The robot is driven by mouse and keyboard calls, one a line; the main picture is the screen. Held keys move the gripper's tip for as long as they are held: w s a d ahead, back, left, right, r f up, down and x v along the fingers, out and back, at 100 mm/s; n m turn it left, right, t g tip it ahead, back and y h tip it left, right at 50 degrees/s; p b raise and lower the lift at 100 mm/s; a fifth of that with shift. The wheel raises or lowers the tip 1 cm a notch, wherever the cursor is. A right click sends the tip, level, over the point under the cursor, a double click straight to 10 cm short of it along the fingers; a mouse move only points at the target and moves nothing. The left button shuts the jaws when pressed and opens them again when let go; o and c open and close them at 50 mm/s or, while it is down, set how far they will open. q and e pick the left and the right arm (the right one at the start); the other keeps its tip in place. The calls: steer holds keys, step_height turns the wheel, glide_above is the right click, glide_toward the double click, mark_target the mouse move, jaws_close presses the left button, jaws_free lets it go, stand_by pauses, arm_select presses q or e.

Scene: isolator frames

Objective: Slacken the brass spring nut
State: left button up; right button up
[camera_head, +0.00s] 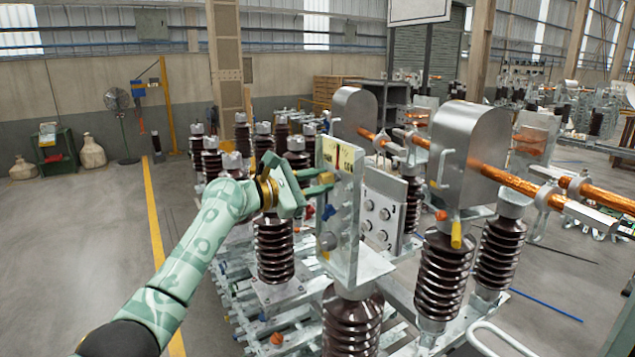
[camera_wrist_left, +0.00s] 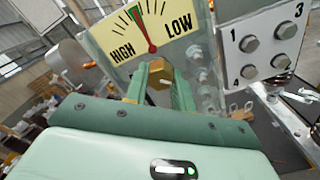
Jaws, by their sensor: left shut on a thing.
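The brass spring nut (camera_wrist_left: 158,74) shows as a gold hexagonal shape just below the gauge in the left wrist view. My left gripper (camera_wrist_left: 160,88) is shut on it, one green finger on each side. In the head view my left gripper (camera_head: 325,184) reaches from the left to the upright grey plate, and its fingers hide the nut. The yellow HIGH/LOW gauge (camera_wrist_left: 122,43) sits above the nut. Its red needle points near the top of the scale, close to a green mark. My right gripper is not in view.
A grey plate with numbered bolts (camera_wrist_left: 263,45) stands beside the gauge plate. Brown ribbed insulators (camera_head: 275,250) and metal housings (camera_head: 474,150) with copper bars (camera_head: 505,180) crowd the right side. The floor (camera_head: 80,250) at the left is open, with a yellow line.

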arm_select(q)
steer(key=shift+n, duration=1.1)
steer(key=shift+f, duration=0.1)
steer(key=o, duration=1)
steer(key=shift+b+v, duration=2.35)
steer(key=shift+v, duration=5.8)
